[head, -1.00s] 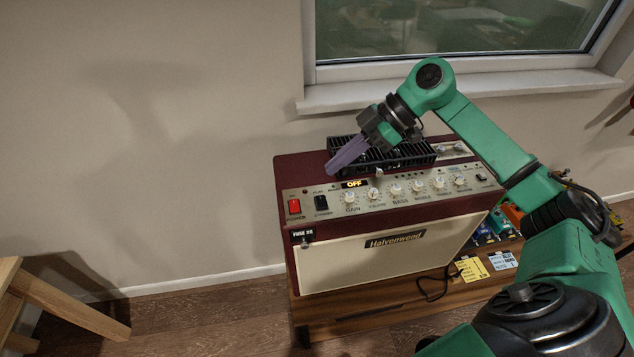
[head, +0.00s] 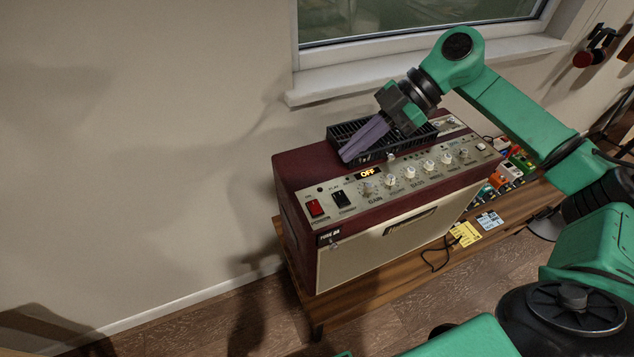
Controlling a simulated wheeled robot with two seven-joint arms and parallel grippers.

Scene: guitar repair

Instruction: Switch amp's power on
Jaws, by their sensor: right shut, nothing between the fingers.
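The dark red amp (head: 296,165) stands on a low wooden bench, with a pale front grille and a metal control panel on top. The red power switch (head: 315,208) is at the panel's left end, and a black standby switch (head: 341,199) is to its right. A small display (head: 367,173) reads "OFF". My right gripper (head: 347,157) is shut and empty. Its purple fingers point down-left above the amp's top, behind the display and up-right of the power switch, apart from it. My left gripper is not in view.
A black vented tray-like grille (head: 345,131) is on the amp's top under my right gripper. The wooden bench (head: 372,293) carries yellow and blue cards (head: 466,233) and several coloured pedals at the right. A window sill (head: 330,93) is behind. The wall side at left is clear.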

